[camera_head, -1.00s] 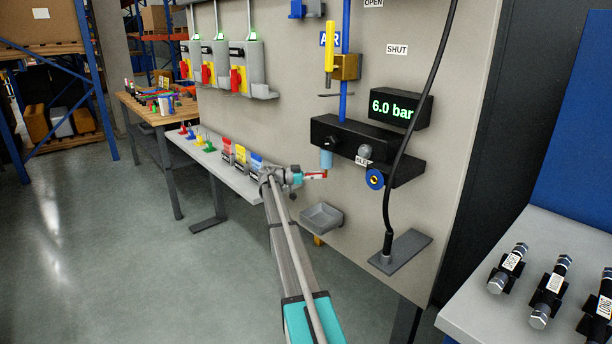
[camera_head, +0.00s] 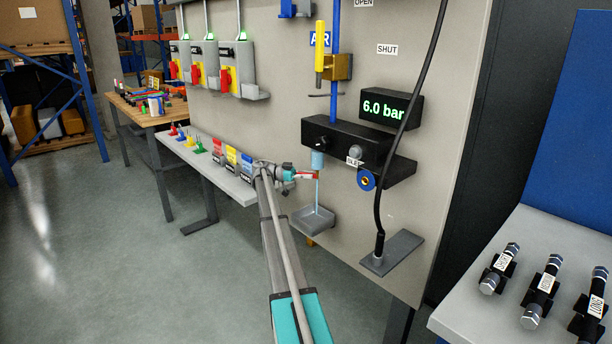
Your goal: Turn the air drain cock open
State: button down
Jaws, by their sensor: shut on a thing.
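The air unit (camera_head: 345,138) is a black block on the grey panel. Its light blue bowl (camera_head: 318,160) hangs under the left end, with the drain cock at its bottom. My gripper (camera_head: 304,176) reaches in from the left, just under the bowl. It is shut on the small red drain cock handle (camera_head: 311,176), mostly hidden by the fingers. A thin pale blue stream (camera_head: 317,194) runs down from the cock into the grey drip tray (camera_head: 312,222) below.
The display (camera_head: 388,108) reads 6.0 bar. A yellow lever (camera_head: 320,50) points up on the blue pipe. A black hose (camera_head: 400,150) hangs at the right. A shelf with red, yellow and blue bins (camera_head: 232,158) lies left of my gripper.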

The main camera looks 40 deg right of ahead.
jog(key=shift+s+d, duration=0.1)
jog(key=shift+s, duration=0.1)
jog(key=c, duration=0.6)
grip_release()
jog(key=shift+c, duration=0.2)
